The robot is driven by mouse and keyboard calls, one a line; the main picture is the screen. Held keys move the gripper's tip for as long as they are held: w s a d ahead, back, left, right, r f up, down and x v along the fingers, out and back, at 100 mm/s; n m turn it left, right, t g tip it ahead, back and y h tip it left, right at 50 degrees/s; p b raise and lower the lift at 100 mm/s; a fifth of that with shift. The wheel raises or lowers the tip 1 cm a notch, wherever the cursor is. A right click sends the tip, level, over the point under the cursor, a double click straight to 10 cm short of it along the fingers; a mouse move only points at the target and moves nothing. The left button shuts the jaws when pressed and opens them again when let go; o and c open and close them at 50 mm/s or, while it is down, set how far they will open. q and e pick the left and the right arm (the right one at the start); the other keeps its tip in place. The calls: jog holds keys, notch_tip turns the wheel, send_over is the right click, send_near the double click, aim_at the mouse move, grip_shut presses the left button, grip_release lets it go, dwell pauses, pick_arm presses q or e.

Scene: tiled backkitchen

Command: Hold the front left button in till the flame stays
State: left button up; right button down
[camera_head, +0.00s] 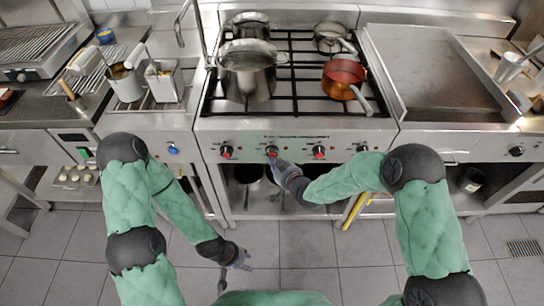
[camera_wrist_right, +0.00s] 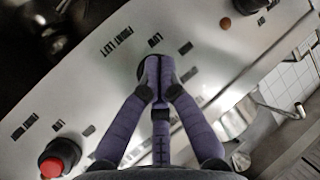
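The front left button (camera_head: 272,151) is on the stove's front panel, second from the left in the head view. In the right wrist view the label FRONT LEFT (camera_wrist_right: 117,40) is printed beside it, and my fingers cover most of it. My right gripper (camera_head: 278,164) has its fingertips together against it; the right wrist view shows the closed fingertips (camera_wrist_right: 154,68) over its dark round edge. How far it is pressed in cannot be told. My left gripper (camera_head: 243,261) hangs low over the floor, apart from the stove. The steel pot (camera_head: 248,83) hides the front left burner; no flame is discernible.
Other red-marked knobs (camera_head: 227,152) and (camera_head: 319,152) flank the button; a red button (camera_wrist_right: 58,158) is in the right wrist view. A copper pan (camera_head: 342,75) is on the right burners. Fryer baskets (camera_head: 165,82) stand left. The tiled floor (camera_head: 310,250) before the stove is clear.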

dwell(0.6)
jog(key=shift+s, duration=0.75)
jog(key=s, duration=0.5)
jog(key=shift+p, duration=0.3)
jog(key=s+d+f+m+g+h, duration=0.25)
jog(key=s+d+f+g, duration=0.35)
jog(key=f, duration=0.5)
jog(key=s+d+f+m+g, duration=0.1)
jog(key=s+f+m+g, duration=0.1)
jog(key=s, duration=0.6)
jog(key=s+d+f+m+g, duration=0.1)
jog(key=s+d+f+g, duration=0.1)
jog(key=s+f, duration=0.3)
jog(key=s+g+p, duration=0.1)
jog(key=s, duration=0.2)
jog(key=shift+s+d+m, duration=0.2)
jog(key=shift+s+m, duration=0.1)
jog(key=shift+m, duration=0.05)
